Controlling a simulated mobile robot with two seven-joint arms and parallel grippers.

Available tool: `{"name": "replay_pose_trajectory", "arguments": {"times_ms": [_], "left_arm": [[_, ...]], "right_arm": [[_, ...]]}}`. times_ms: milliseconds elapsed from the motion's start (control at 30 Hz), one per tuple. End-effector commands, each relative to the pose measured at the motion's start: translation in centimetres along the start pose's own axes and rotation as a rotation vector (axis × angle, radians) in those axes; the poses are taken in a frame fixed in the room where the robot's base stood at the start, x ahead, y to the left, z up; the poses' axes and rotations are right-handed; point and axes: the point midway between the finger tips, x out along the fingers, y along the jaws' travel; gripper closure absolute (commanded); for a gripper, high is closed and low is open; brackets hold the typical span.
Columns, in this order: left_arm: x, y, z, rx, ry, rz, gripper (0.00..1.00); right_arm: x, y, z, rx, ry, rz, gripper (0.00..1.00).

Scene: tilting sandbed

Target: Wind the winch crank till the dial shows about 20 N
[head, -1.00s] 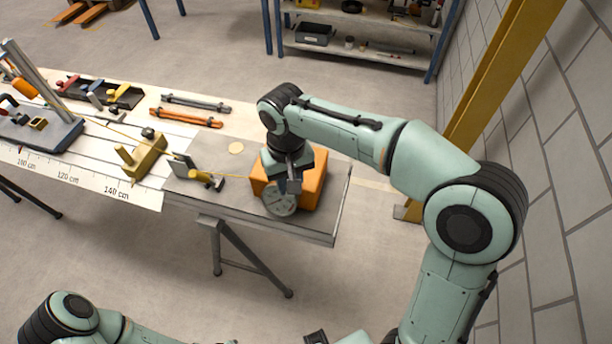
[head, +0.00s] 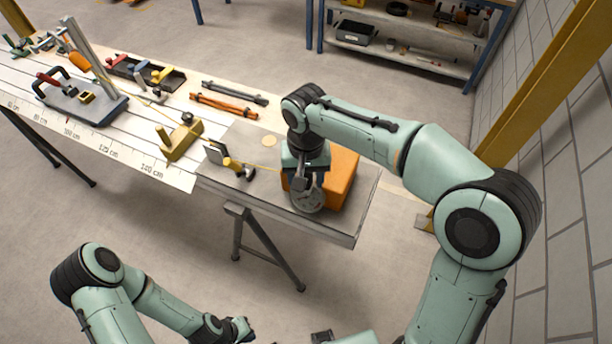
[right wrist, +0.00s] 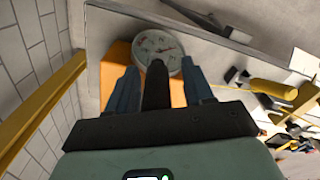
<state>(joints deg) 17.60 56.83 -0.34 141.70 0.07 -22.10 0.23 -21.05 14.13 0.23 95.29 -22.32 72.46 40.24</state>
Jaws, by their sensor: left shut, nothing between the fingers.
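The winch is an orange box (head: 342,180) at the right end of the table. My right gripper (head: 305,182) is right over the winch, pointing down. In the right wrist view its two fingers (right wrist: 158,72) stand apart, with a dark upright post (right wrist: 156,88), perhaps the crank grip, between them and gaps beside it. The crank arm is hidden. My left gripper (head: 240,329) is shut and empty, low in front of the table.
A yellow cable runs left from the winch past a small yellow-and-black fitting (head: 238,168) and a yellow block (head: 180,138). Orange and grey bars (head: 224,105) lie behind. The scaled sandbed is further left. A yellow post (head: 540,90) and wall stand to the right.

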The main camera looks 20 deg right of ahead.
Motion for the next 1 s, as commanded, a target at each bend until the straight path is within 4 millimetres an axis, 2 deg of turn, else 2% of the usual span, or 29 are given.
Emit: {"name": "replay_pose_trajectory", "arguments": {"times_ms": [167,600,800,1000], "left_arm": [[-0.3,0.2,-0.2,0.001,0.003,0.001,1.0],[-2.8,1.7,-2.0,0.01,0.027,0.009,1.0],[-3.4,2.1,-2.5,0.012,0.033,0.012,1.0],[-3.4,2.1,-2.5,0.012,0.034,0.012,1.0]], "right_arm": [[-1.5,0.0,-0.1,0.001,0.004,-0.002,0.48],[-11.0,-0.1,-0.2,-0.001,0.006,-0.003,0.48],[-13.1,-0.1,-0.1,-0.002,0.003,-0.002,0.48],[-13.4,-0.1,0.0,-0.002,0.001,-0.001,0.48]]}}
